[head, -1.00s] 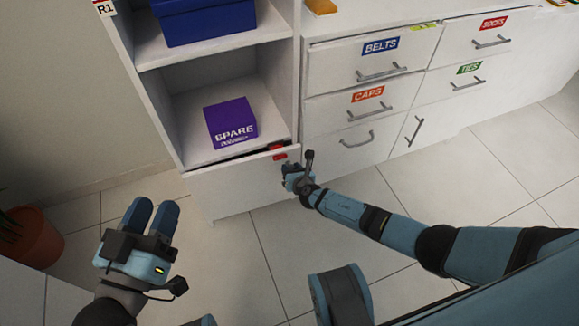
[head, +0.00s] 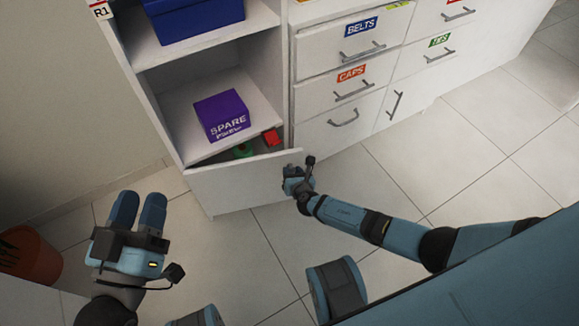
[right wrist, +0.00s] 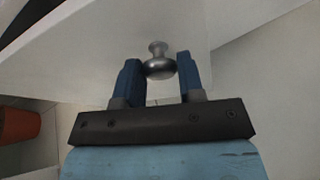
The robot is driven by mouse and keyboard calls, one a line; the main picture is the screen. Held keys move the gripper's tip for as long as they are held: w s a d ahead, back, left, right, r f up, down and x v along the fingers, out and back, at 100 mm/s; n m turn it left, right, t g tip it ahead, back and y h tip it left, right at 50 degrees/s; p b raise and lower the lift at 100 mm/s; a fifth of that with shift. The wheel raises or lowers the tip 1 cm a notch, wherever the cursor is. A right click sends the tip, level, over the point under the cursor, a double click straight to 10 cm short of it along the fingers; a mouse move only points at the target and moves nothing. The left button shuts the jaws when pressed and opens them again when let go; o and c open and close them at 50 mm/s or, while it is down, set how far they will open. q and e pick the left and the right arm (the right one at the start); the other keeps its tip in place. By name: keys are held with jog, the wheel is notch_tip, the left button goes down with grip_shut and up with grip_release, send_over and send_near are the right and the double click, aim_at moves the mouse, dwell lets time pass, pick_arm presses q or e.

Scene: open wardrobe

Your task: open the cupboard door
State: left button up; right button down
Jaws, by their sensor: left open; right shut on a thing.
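The white cupboard door (head: 240,181) at the bottom of the shelf unit stands partly open, its right edge swung out from the frame. In the right wrist view the door (right wrist: 120,50) has a round metal knob (right wrist: 159,66) between my right gripper's (right wrist: 160,80) two blue fingers. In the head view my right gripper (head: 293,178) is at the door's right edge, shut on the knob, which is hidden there. My left gripper (head: 138,212) is open and empty, low on the left, apart from the door.
Inside the opened cupboard, a red thing (head: 271,137) and a green thing (head: 243,150) show. A purple SPARE box (head: 221,117) sits on the shelf above. Drawers (head: 340,85) stand to the right. A potted plant's orange pot (head: 33,258) is at left. The tiled floor before the door is clear.

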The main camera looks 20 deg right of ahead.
jog(key=shift+m+h, duration=0.6)
jog(key=shift+h, duration=0.1)
jog(key=s, duration=0.2)
jog(key=s+a+p, duration=0.1)
jog(key=s, duration=0.1)
jog(key=shift+a, duration=0.15)
jog(key=c, duration=0.7)
grip_release()
jog(key=shift+c, duration=0.2)
pick_arm(q)
jog(key=shift+a+f, duration=0.15)
jog(key=shift+a, duration=0.2)
jog(key=s+a+f+g+y+p, duration=0.2)
jog(key=a+f+g+y+p, duration=0.3)
jog(key=f+p, duration=0.5)
jog(key=shift+s+a+f+g, duration=0.15)
jog(key=shift+s+a+g, duration=0.1)
jog(key=shift+g, duration=0.15)
pick_arm(e)
notch_tip(320, 180, up, 20)
